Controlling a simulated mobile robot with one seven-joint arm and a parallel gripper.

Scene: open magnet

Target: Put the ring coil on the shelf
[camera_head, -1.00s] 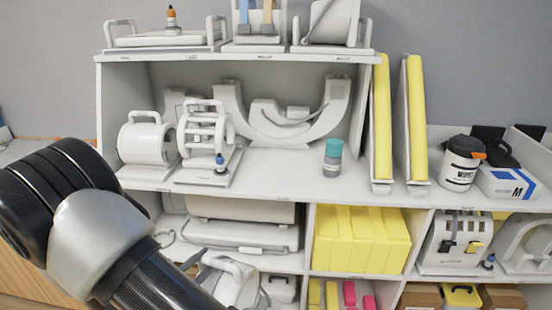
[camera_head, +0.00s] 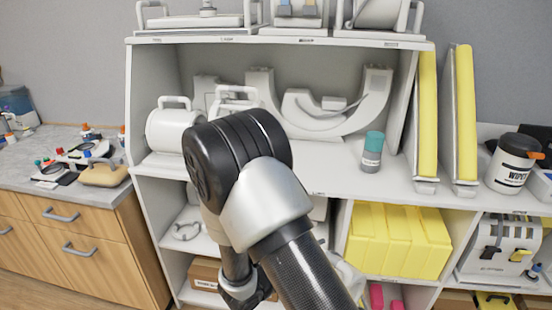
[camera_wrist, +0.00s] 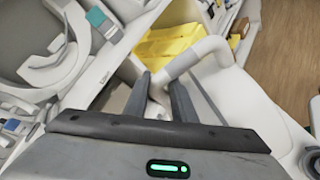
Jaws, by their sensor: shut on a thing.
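My gripper (camera_wrist: 160,98) shows in the wrist view, with both dark fingers closed on the tubular handle of a white coil (camera_wrist: 255,95), which I take to be the ring coil. The white shelf unit (camera_head: 290,176) stands in front of me. Its middle shelf carries a white cylinder coil (camera_head: 172,130), a coil partly hidden by my arm and large curved coils (camera_head: 350,115).
A teal-capped bottle (camera_head: 371,155) stands on the middle shelf, beside upright yellow pads (camera_head: 465,115). Yellow blocks (camera_head: 398,240) fill a lower compartment. A wipes tub (camera_head: 512,165) is at right. A counter (camera_head: 20,190) with small items is at left. Bare shelf shows around the bottle.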

